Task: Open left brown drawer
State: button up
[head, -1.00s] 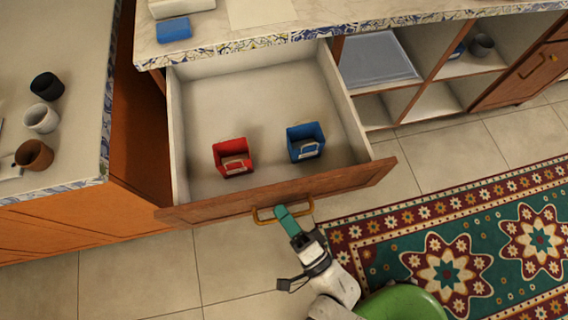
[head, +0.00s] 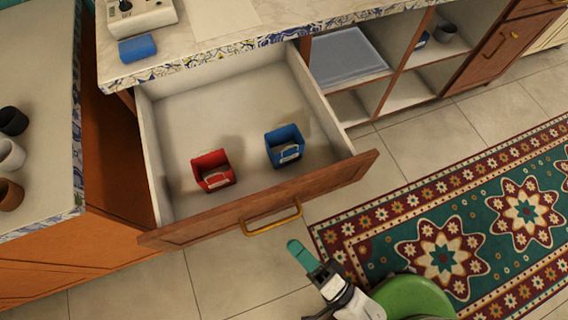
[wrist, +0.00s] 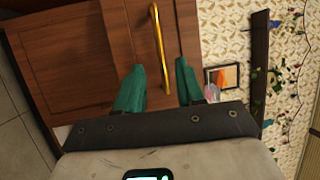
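The brown drawer (head: 200,231) under the counter is pulled well out. Its inside shows, with a red box (head: 212,171) and a blue box (head: 284,146) on its floor. Its brass handle (head: 271,218) is on the front panel. My gripper (head: 301,254) is in front of the drawer, apart from the handle and a little to its right. In the wrist view my gripper (wrist: 160,88) has its two teal fingers spread, with nothing held between them. The brass handle (wrist: 157,45) shows beyond and between the fingertips.
The counter (head: 200,50) above the drawer carries a blue sponge-like block (head: 137,48) and a white device (head: 140,14). Open shelves (head: 408,92) stand to the right. A patterned rug (head: 450,215) lies on the tiled floor. A left counter (head: 45,140) holds several cups.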

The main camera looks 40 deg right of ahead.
jog(key=v, duration=0.2)
jog(key=shift+s, duration=0.4)
dwell(0.4)
